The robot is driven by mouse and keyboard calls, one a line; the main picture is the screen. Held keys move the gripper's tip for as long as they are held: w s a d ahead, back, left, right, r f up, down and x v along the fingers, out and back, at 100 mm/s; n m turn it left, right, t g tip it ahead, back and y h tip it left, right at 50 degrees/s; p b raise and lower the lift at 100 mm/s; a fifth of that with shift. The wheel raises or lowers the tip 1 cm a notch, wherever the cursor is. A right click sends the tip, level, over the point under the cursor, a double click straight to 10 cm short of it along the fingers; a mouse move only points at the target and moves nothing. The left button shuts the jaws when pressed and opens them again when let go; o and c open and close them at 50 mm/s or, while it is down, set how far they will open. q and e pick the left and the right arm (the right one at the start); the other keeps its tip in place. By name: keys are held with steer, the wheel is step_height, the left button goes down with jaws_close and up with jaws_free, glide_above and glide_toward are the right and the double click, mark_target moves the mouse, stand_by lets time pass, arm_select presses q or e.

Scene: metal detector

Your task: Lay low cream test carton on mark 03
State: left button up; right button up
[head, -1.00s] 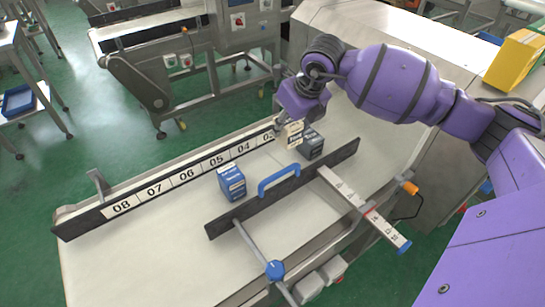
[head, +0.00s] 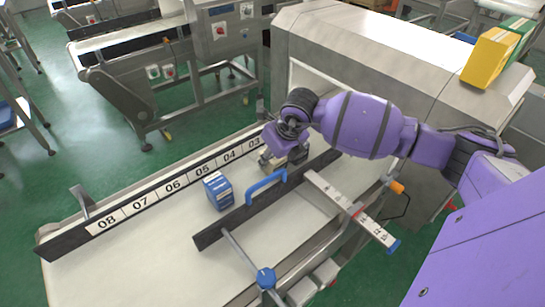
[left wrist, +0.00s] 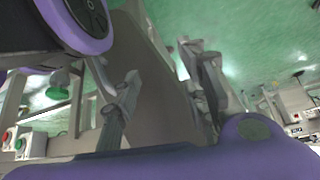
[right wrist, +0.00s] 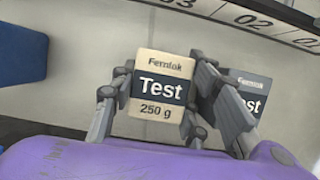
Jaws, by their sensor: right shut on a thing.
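The low cream test carton (right wrist: 158,88), labelled "Test 250 g", is between the fingers of my right gripper (right wrist: 155,100), which is shut on it. In the head view the carton (head: 267,160) is mostly covered by the gripper, low over the belt, a little to the near right of mark 03 (head: 254,143). I cannot tell whether it touches the belt. Mark 03 (right wrist: 182,3) is cut off at the top of the right wrist view. My left gripper (left wrist: 160,75) has its fingers apart, empty, off the belt; it is not in the head view.
A dark grey test carton (right wrist: 248,92) is close beside my right finger. A blue carton (head: 217,190) stands to the left on the belt (head: 150,245). A dark guide rail with a blue handle (head: 266,187) runs along the near side; the numbered rail (head: 140,204) runs along the far side.

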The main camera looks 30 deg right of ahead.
steer(key=o, duration=1.4)
steer(key=shift+c, duration=0.2)
steer(key=v, duration=1.2)
steer(key=shift+p, duration=0.45)
